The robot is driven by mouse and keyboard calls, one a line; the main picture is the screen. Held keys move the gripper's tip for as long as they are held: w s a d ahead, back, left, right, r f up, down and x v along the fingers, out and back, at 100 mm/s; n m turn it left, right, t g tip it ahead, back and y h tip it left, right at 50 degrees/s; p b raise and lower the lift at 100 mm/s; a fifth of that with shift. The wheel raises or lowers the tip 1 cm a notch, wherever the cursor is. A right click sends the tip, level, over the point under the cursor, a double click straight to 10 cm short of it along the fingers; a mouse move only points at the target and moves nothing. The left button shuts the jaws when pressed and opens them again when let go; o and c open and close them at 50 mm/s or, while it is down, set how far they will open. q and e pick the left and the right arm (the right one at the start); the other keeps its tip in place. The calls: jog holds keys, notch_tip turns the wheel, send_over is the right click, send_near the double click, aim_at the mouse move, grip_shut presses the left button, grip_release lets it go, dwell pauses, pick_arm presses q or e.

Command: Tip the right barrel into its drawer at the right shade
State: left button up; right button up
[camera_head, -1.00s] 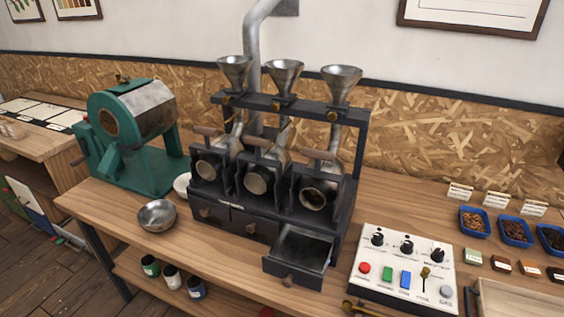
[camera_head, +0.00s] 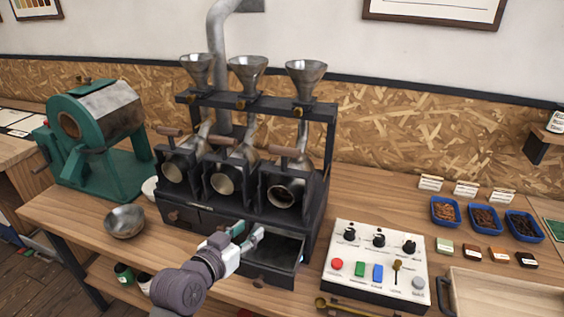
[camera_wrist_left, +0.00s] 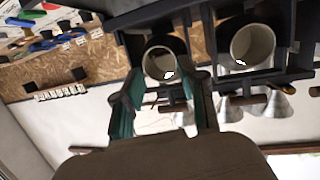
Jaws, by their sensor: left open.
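The right barrel (camera_head: 286,192) sits in the right bay of the dark three-barrel roaster, its round mouth facing front; a wooden handle (camera_head: 285,151) is above it. Its drawer (camera_head: 290,262) is pulled open below and looks empty, partly hidden by my arm. My left gripper (camera_head: 247,240) is open, in front of the roaster, lower left of the right barrel and over the drawer's left side. In the left wrist view, which is upside down, the right barrel (camera_wrist_left: 160,64) shows between the open green fingers (camera_wrist_left: 163,92). I cannot make out the beans' shade.
The middle barrel (camera_head: 222,181) and left barrel (camera_head: 174,170) stand beside it. A control panel (camera_head: 376,262) lies right of the drawer. Blue sample trays (camera_head: 485,218) and a wooden tray (camera_head: 510,295) are farther right. A metal bowl (camera_head: 125,222) is at left.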

pick_arm(q)
jog(key=t+h, duration=0.2)
send_near(283, 163)
jog(key=shift+m, duration=0.4)
jog(key=p+x, duration=0.2)
jog(key=x, duration=0.7)
jog(key=shift+p+x, duration=0.3)
jog(key=shift+x, duration=0.6)
grip_shut()
